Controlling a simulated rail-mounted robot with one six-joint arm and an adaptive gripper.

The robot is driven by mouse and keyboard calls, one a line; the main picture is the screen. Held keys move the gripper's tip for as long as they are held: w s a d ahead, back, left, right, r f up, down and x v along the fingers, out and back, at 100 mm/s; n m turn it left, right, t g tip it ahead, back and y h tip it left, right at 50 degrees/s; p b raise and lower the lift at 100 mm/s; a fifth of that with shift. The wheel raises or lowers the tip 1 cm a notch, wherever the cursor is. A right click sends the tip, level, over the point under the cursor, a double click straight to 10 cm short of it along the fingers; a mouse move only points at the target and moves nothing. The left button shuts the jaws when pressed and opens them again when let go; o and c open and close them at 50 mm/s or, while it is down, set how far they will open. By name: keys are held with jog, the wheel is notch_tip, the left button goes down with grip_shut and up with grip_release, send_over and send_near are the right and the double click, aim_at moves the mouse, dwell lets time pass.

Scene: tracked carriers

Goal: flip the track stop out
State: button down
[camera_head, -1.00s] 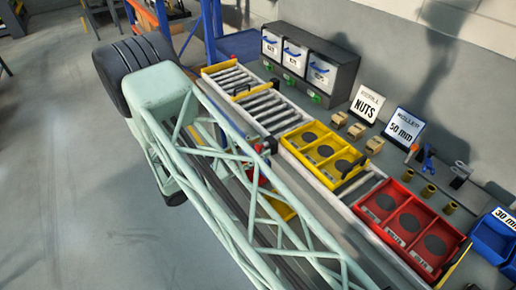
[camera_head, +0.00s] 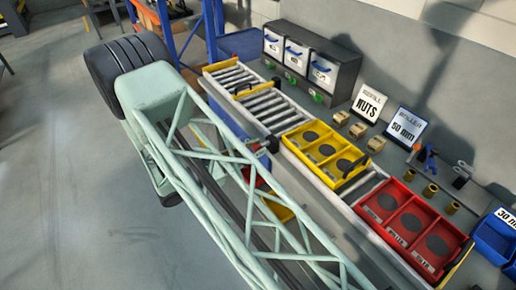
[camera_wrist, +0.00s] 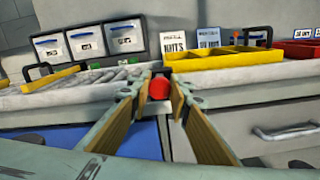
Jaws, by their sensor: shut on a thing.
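The track stop shows as a round red knob (camera_wrist: 159,88) at the front edge of the roller track in the wrist view. My gripper (camera_wrist: 157,98) is shut on this knob, with a fingertip on either side of it. The rest of the stop is hidden behind the fingers. In the head view my arm covers most of the gripper, and I cannot make out the stop clearly there. The roller track (camera_head: 272,106) runs behind the knob.
A yellow carrier (camera_head: 325,151) with round dark pads sits on the track, and a red carrier (camera_head: 414,228) sits nearer. A yellow bar with a black handle (camera_head: 243,90) crosses the rollers. White bins (camera_head: 296,53) and signs stand behind. The floor at left is clear.

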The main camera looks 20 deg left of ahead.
jog(key=shift+s, duration=0.1)
jog(key=c, duration=2.4)
grip_release()
jog(key=shift+s+a, duration=0.15)
jog(key=shift+a, duration=0.1)
jog(key=shift+d, duration=0.1)
jog(key=v, duration=1.2)
